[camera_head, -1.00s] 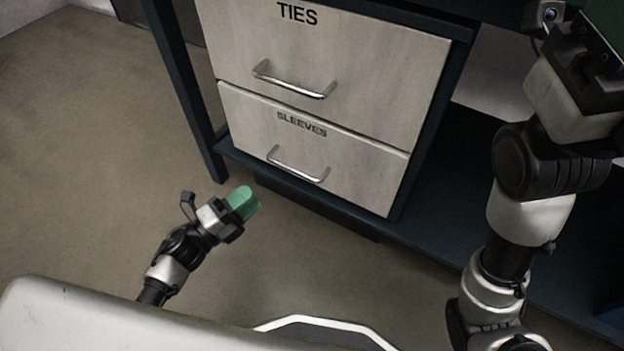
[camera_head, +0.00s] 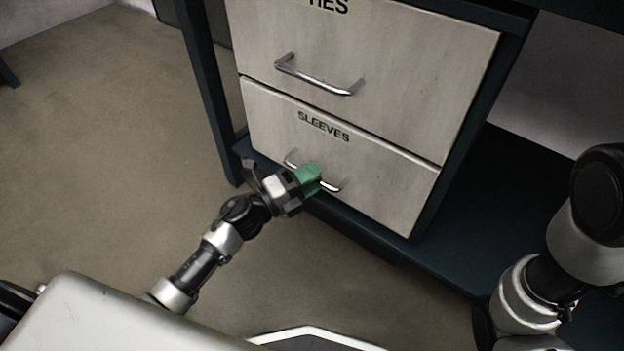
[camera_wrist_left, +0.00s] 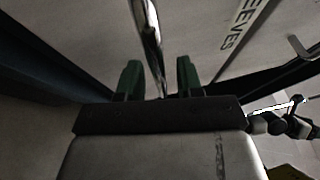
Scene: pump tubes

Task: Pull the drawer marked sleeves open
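The drawer marked SLEEVES (camera_head: 385,180) is the lower of two pale drawers in a dark blue frame. It looks flush and shut. Its curved metal handle (camera_head: 334,187) is partly hidden behind my left gripper (camera_head: 310,176) in the head view. In the left wrist view, the green fingers of my left gripper (camera_wrist_left: 159,75) are apart, with the handle (camera_wrist_left: 152,40) running between them. I see a gap on both sides of the handle. The SLEEVES label (camera_wrist_left: 243,27) shows at the upper right there. My right gripper is out of view.
The upper drawer (camera_head: 400,75), marked TIES, is also shut, with its own handle (camera_head: 318,80). A dark blue frame post (camera_head: 208,95) stands left of the drawers, and a dark blue lower shelf (camera_head: 490,220) lies to the right. The brown floor (camera_head: 110,170) at left is clear.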

